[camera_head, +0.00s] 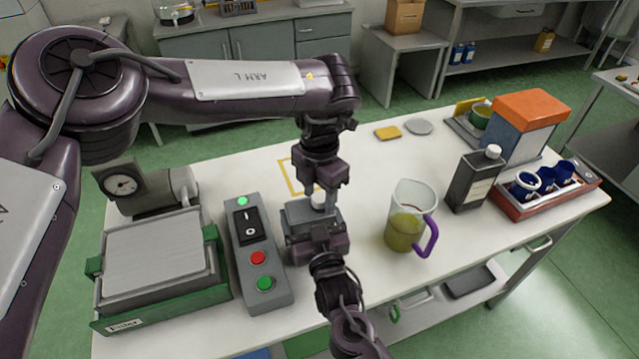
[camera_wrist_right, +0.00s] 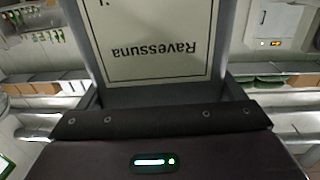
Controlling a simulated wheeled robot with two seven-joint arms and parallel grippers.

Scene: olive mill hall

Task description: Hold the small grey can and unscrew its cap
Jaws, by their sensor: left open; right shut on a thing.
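The small grey can (camera_head: 299,214) stands near the middle of the table, with a white cap (camera_head: 319,200) on top. My right gripper (camera_head: 316,232) comes from the near side and is shut on the can's body. In the right wrist view the can's pale label (camera_wrist_right: 150,40) fills the upper middle, its lettering upside down. My left gripper (camera_head: 320,188) points down from above, open, with its fingertips at the level of the cap. The fingers partly hide the cap, and I cannot tell whether they touch it.
A control box (camera_head: 257,256) and a green-framed press tray (camera_head: 160,262) stand left of the can. A jug (camera_head: 404,232) with a purple handle stands close on its right. Further right are a dark bottle (camera_head: 472,182) and a red tray (camera_head: 532,203) with blue cups.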

